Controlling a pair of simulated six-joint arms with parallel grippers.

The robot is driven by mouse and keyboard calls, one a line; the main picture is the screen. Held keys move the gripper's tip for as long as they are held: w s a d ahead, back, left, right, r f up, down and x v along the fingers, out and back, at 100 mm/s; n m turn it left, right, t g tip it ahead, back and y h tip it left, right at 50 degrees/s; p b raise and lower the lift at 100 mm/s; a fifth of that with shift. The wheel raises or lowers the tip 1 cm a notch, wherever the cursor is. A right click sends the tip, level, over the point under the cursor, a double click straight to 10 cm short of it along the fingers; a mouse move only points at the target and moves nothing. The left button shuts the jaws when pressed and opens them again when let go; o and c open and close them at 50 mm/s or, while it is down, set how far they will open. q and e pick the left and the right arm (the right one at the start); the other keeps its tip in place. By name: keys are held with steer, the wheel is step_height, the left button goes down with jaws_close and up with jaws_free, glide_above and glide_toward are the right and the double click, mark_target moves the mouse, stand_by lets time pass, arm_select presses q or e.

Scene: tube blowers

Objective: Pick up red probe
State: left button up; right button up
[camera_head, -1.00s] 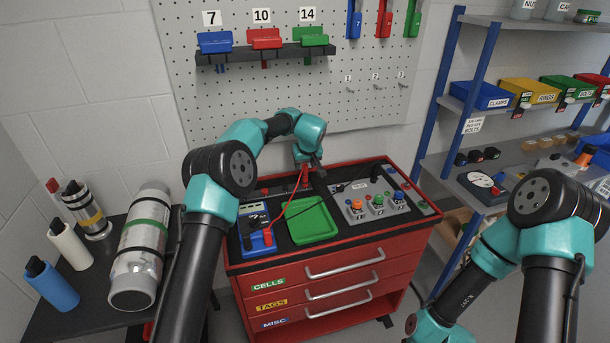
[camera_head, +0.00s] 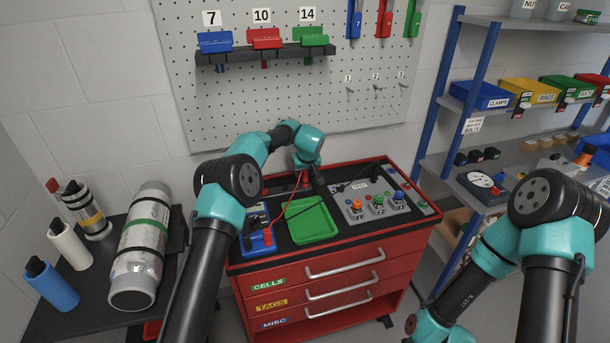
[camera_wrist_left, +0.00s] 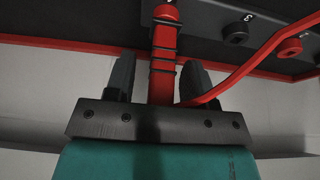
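The red probe (camera_wrist_left: 163,55) stands out in the left wrist view, a red rod with dark bands. It lies between the two dark fingers of my left gripper (camera_wrist_left: 157,78), with a gap visible on the left side and a smaller one on the right. The fingers look open around it. In the head view my left gripper (camera_head: 317,182) is low over the back of the red cart's top, beside the probe (camera_head: 304,179), which is small and partly hidden there. A red lead runs from it toward the blue meter (camera_head: 257,240). My right gripper is out of view.
A green tray (camera_head: 312,222) lies on the red cart (camera_head: 330,255), with a grey panel of coloured knobs (camera_head: 372,204) to its right. My left arm covers part of the meter. A shelf rack (camera_head: 463,75) stands at right.

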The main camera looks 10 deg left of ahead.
arm_select(q)
jaws_close()
steer(key=shift+r, duration=0.1)
stand_by(0.3)
steer(key=shift+r, duration=1.8)
steer(key=s+d+r, duration=0.1)
steer(key=s+d, duration=0.1)
steer(key=s, duration=1.4)
steer(key=shift+d, duration=0.3)
steer(key=shift+w+r, duration=0.1)
steer(key=shift+r, duration=0.2)
steer(key=shift+r, duration=2.5)
